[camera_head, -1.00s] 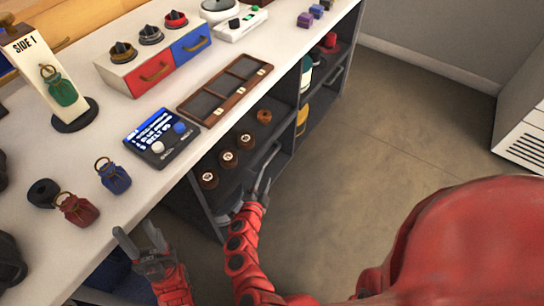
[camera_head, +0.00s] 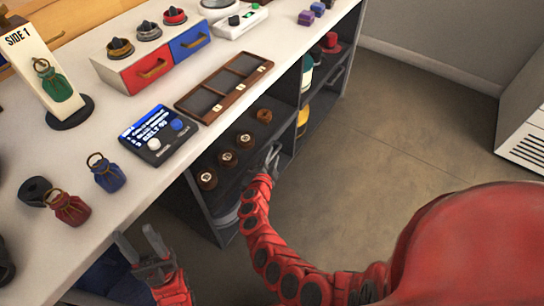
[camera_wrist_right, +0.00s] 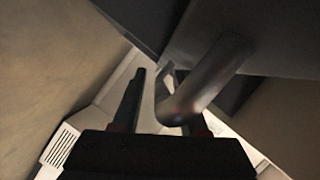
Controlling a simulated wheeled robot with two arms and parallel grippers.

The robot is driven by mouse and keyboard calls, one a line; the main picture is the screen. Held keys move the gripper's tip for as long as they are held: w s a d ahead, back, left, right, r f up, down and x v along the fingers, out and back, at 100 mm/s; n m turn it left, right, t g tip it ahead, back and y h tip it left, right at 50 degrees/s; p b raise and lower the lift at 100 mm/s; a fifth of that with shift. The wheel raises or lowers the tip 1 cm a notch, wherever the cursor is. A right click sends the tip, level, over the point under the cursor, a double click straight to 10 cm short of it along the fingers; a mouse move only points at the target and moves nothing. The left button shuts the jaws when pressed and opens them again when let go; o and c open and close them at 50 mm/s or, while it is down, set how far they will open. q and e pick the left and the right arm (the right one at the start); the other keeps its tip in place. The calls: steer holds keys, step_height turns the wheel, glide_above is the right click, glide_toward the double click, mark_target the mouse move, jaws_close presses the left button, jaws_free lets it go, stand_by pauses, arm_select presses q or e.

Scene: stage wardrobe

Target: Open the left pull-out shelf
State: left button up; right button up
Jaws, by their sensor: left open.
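The left pull-out shelf (camera_head: 226,182) is a dark board under the counter, carrying several brown spools (camera_head: 228,159). A grey bar handle is on its front edge, largely hidden by my right gripper (camera_head: 271,158) in the head view. In the right wrist view the bent handle (camera_wrist_right: 207,82) reaches in from the upper right and overlaps the right finger. My right gripper's fingers (camera_wrist_right: 165,105) stand apart there, with a gap between the left finger and the handle. My left gripper (camera_head: 138,238) is open and empty beside the counter's front edge.
The white counter (camera_head: 80,130) holds a red-and-blue drawer box (camera_head: 150,66), a brown tray (camera_head: 225,88), a control box (camera_head: 158,134) and small pouches (camera_head: 106,173). A second shelf bay (camera_head: 320,90) lies farther back. The floor (camera_head: 400,120) to the right is clear.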

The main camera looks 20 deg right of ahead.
jaws_close()
stand_by(1.2)
